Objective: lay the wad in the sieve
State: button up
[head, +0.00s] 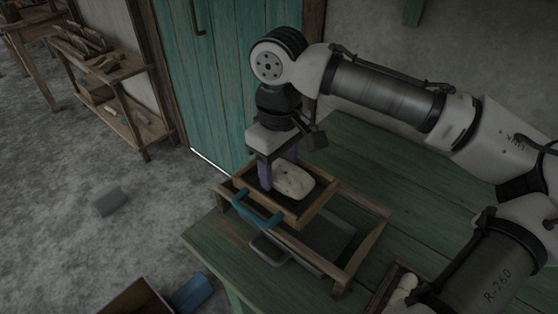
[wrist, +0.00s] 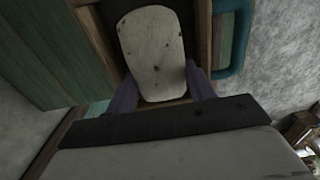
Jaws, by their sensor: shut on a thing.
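The wad (head: 294,181) is a pale, dark-specked, rounded lump. It is over the dark bed of the sieve (head: 318,203), a square wooden frame with a teal handle on its near side. My gripper (head: 276,172) points down into the sieve with its purple fingers shut on one end of the wad. In the wrist view the wad (wrist: 152,50) extends out from between the fingers (wrist: 160,92). I cannot tell whether its underside touches the sieve bed.
The sieve sits on a wooden rack (head: 372,232) above a grey tray (head: 333,232), on a green plank table (head: 410,262). A box with pale lumps (head: 404,288) is at the table's near edge. A teal door (head: 205,85) stands behind.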

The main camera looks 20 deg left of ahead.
jog(key=shift+p, duration=0.4)
dwell(0.4)
jog(key=o, duration=1.1)
jog(key=shift+c, duration=0.2)
jog(key=shift+o, duration=0.8)
notch_tip(320, 180, up, 3)
jog(key=p, duration=0.3)
jog(key=shift+r, duration=0.1)
notch_tip(320, 180, up, 5)
jog(key=p, duration=0.5)
